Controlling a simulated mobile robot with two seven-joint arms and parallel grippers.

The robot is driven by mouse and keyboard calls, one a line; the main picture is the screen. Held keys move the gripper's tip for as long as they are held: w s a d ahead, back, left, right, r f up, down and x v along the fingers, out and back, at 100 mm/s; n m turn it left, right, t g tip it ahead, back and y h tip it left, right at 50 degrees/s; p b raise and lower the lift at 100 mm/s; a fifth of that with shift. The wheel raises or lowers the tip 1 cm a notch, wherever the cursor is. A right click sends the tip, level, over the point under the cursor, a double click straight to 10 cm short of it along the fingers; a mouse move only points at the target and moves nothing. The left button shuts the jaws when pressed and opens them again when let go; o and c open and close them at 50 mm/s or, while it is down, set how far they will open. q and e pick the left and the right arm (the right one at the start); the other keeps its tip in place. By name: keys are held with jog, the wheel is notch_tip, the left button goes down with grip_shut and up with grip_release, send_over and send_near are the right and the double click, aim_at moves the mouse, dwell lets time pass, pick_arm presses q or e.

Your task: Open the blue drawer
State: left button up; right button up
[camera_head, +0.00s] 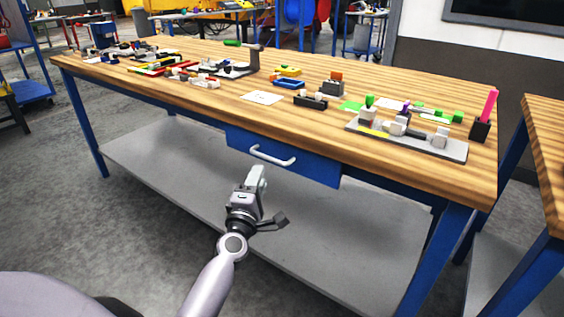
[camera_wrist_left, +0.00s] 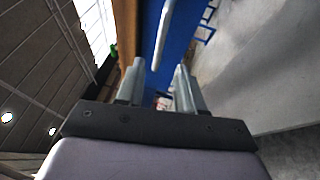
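The blue drawer (camera_head: 312,166) sits under the front edge of the wooden workbench, and its front looks flush with the bench. A white bar handle (camera_head: 272,156) runs across the drawer front. My left gripper (camera_head: 257,174) is just in front of and slightly below the handle in the head view, pointing toward it. In the left wrist view the two grey fingers (camera_wrist_left: 159,72) are spread with a gap between them. The handle (camera_wrist_left: 162,38) and the blue drawer front (camera_wrist_left: 181,30) appear ahead of them; I cannot tell whether they touch. My right gripper is not in view.
The workbench top (camera_head: 225,97) holds several small parts, including a grey tray (camera_head: 455,151) of blocks at right. A grey lower shelf (camera_head: 180,165) lies beneath the drawer. Another wooden table (camera_head: 548,150) stands at right.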

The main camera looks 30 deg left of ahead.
pick_arm(q)
jog(key=b+x, duration=0.1)
jog(key=x, duration=0.6)
dwell(0.3)
grip_shut()
